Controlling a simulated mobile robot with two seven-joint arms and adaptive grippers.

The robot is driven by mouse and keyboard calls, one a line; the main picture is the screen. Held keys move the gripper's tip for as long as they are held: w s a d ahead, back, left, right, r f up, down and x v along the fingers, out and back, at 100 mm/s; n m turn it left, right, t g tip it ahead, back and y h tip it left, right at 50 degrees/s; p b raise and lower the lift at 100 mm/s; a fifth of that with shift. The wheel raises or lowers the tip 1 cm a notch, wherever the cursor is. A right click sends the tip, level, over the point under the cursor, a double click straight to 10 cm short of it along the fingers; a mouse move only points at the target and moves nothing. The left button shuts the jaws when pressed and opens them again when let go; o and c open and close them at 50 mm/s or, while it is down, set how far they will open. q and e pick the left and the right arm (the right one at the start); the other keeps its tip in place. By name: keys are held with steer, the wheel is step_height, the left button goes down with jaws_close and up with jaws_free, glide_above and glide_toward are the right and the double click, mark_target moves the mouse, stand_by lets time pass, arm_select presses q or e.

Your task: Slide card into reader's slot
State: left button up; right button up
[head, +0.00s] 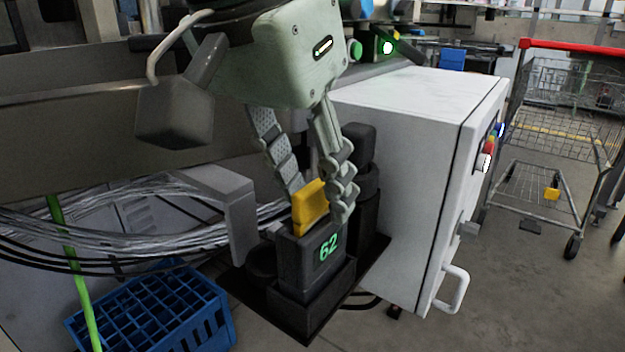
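The card (309,203) is a yellow block standing upright at the top of the reader. My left gripper is not in view.
A white cabinet (395,150) with a handle and buttons stands right of the reader. A grey bracket (238,215) and cables (130,220) lie to its left. A blue crate (150,310) is at lower left. A wire trolley (560,110) stands at far right.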

steer(key=v, duration=1.2)
